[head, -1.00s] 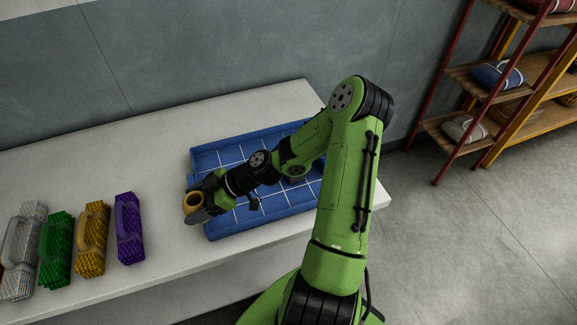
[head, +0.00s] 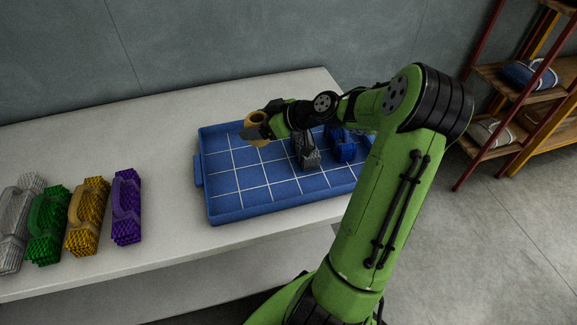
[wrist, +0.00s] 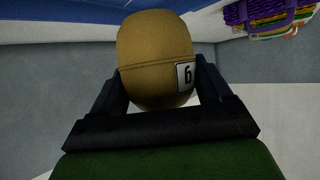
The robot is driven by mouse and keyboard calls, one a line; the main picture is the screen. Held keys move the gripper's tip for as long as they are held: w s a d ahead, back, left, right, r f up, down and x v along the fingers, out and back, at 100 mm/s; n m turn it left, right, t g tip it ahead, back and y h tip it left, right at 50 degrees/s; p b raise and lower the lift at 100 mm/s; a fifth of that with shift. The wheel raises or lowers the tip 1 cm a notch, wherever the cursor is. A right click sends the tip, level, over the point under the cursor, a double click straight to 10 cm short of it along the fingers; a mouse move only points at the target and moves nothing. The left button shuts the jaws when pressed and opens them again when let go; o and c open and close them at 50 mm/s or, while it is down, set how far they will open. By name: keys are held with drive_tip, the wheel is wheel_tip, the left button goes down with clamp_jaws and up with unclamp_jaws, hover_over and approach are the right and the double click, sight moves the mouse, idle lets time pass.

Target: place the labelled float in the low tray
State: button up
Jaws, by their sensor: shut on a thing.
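The labelled float (wrist: 152,60) is a tan, rounded float with a white label bearing a dark digit, seen in the wrist view. My gripper (wrist: 155,85) is shut on it, one finger on each side. In the head view the float (head: 256,122) shows at the end of my gripper (head: 258,131), above the back left part of the low tray (head: 230,211). The tray is blue with a white grid on its floor. The float appears raised above the tray floor.
A grey bundle (head: 307,153) and a blue bundle (head: 340,147) are in the tray's right half, partly behind my arm. Purple (head: 127,207), yellow (head: 88,216), green (head: 48,226) and grey net bundles stand left on the white table (head: 150,135). The tray's left half is clear.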

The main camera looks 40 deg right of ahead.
drive_tip(key=b, duration=0.4)
hover_over(265, 162)
wheel_tip(265, 162, down, 10)
drive_tip(key=shift+s+r, duration=0.1)
drive_tip(key=shift+r, duration=0.2)
